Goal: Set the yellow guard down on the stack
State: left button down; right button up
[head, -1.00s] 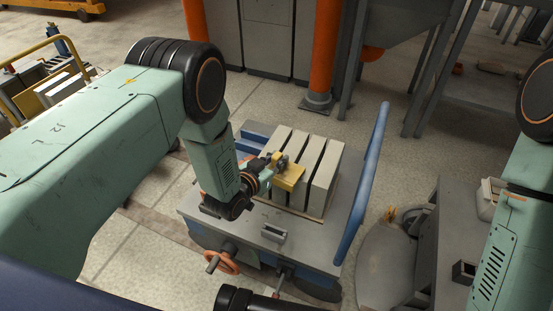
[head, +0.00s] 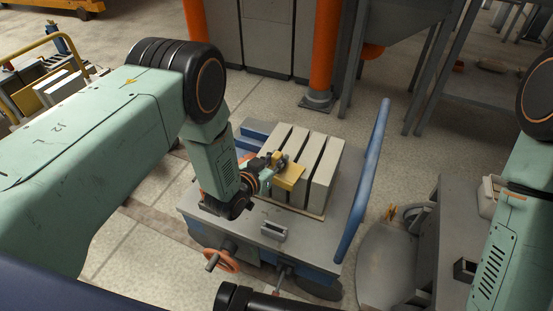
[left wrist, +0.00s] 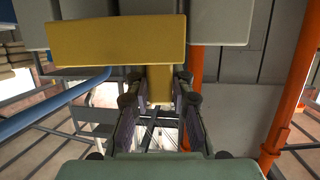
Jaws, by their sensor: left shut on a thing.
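The yellow guard (head: 291,177) is a small bent plate at the near side of the stack (head: 318,150), a row of pale upright panels on a cart. My left gripper (head: 278,160) is shut on the guard's narrower part. In the left wrist view the wide yellow face of the guard (left wrist: 118,42) lies in front of the pale panels (left wrist: 220,22), and its stem runs between the fingers of my left gripper (left wrist: 160,95). I cannot tell whether the guard touches the panels. My right gripper does not show clearly; only part of the right arm is visible.
The stack stands on a grey cart top (head: 265,215) with a blue rail (head: 364,180) on its right. An orange handwheel (head: 221,260) is at the cart's front. A grey bench (head: 445,240) stands to the right. Orange posts (head: 322,50) rise behind.

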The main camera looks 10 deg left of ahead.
pick_arm(q)
jog(key=shift+f, duration=0.1)
jog(key=c, duration=1.1)
grip_release()
